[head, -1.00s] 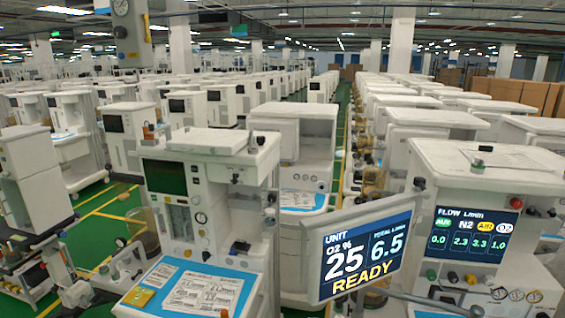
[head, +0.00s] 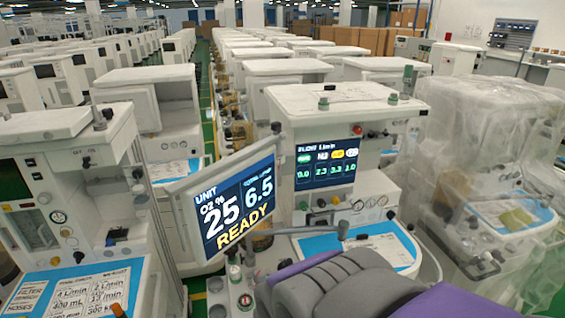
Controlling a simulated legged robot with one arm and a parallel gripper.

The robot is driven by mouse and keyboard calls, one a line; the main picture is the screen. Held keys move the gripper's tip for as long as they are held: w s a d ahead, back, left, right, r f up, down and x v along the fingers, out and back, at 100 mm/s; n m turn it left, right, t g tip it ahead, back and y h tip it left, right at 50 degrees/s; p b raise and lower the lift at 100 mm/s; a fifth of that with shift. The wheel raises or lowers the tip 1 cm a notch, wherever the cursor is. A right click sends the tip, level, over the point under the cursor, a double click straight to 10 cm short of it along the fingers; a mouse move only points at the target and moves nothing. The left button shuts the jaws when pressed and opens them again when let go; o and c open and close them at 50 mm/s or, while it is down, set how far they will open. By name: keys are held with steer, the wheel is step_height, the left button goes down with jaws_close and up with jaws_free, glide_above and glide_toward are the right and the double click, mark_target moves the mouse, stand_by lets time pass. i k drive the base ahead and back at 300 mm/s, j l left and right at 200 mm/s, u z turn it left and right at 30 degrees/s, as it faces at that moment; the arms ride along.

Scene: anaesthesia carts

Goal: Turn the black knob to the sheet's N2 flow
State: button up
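The cart with the flow screen (head: 327,166) stands right of centre. The screen reads 0.0, 2.3, 3.3 and 1.0 from left to right; the second label looks like N2. Below it is a row of small knobs, with a dark one (head: 321,203) between a green one (head: 303,206) and a yellow one (head: 335,199); its markings are too small to read. A printed sheet (head: 92,290) lies on the left cart, with "4 L/min" and "400 mL" partly legible; I cannot make out an N2 line.
A tilted monitor (head: 232,207) reads O2 25, total 6.5, READY, and stands left of the knobs on an arm (head: 310,229). A purple and grey ribbed shape (head: 345,285) fills the bottom centre. A plastic-wrapped cart (head: 490,150) stands close on the right.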

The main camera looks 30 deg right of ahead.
mark_target(320, 202)
steer(key=i+l+z, duration=0.1)
steer(key=z, duration=0.25)
steer(key=i+z, duration=0.15)
steer(key=z, duration=0.2)
steer(key=i+l+z, duration=0.1)
steer(key=z, duration=0.25)
steer(key=i, duration=0.05)
